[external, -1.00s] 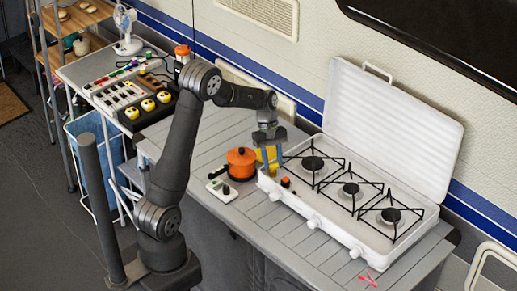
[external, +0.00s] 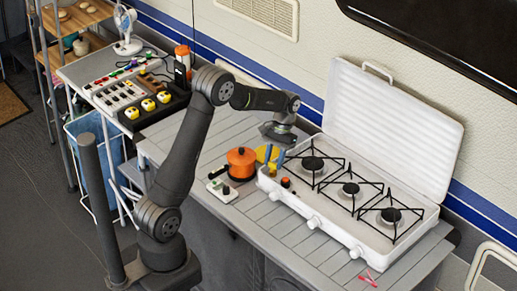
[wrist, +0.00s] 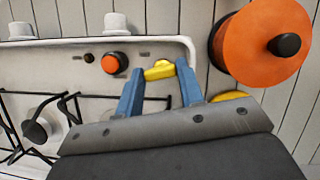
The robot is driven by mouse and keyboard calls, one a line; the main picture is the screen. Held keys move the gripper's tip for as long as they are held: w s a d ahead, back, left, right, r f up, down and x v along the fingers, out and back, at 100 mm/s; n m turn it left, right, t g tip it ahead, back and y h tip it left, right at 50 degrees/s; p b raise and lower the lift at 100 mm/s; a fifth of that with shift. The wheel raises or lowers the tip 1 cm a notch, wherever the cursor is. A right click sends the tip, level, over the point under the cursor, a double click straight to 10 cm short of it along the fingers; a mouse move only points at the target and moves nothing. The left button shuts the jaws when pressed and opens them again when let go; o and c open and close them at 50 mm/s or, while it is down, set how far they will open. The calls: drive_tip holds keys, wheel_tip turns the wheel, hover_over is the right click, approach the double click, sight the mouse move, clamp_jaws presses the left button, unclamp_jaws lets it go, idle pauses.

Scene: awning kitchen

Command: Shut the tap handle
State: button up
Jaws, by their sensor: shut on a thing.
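A small yellow tap handle (wrist: 159,70) sits between the tips of my two blue fingers in the wrist view, beside the left end of the white stove. My gripper (wrist: 160,74) is shut on it. In the external view my gripper (external: 271,164) is tilted, its blue fingers low at the stove's left end. A larger yellow part (wrist: 230,96) shows partly behind the gripper in the wrist view. In the external view the yellow parts (external: 262,153) partly merge with the fingers, so the handle's exact angle is hard to tell.
The white stove (external: 331,229) with several burners and an open lid stands to the right. Its red-orange knob (wrist: 114,62) is close to my fingers. An orange pot (external: 241,161) stands close on the left.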

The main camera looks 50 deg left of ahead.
drive_tip(key=shift+r+m+y, duration=0.1)
drive_tip(key=shift+m+y, duration=0.5)
drive_tip(key=shift+m, duration=0.7)
drive_tip(key=o, duration=1)
drive_tip(key=v, duration=1.7)
drive_tip(key=shift+w+d+r, duration=0.1)
drive_tip(key=shift+w, duration=0.05)
drive_tip(key=x, duration=1.7)
drive_tip(key=shift+f, duration=0.2)
drive_tip(key=shift+r, duration=0.1)
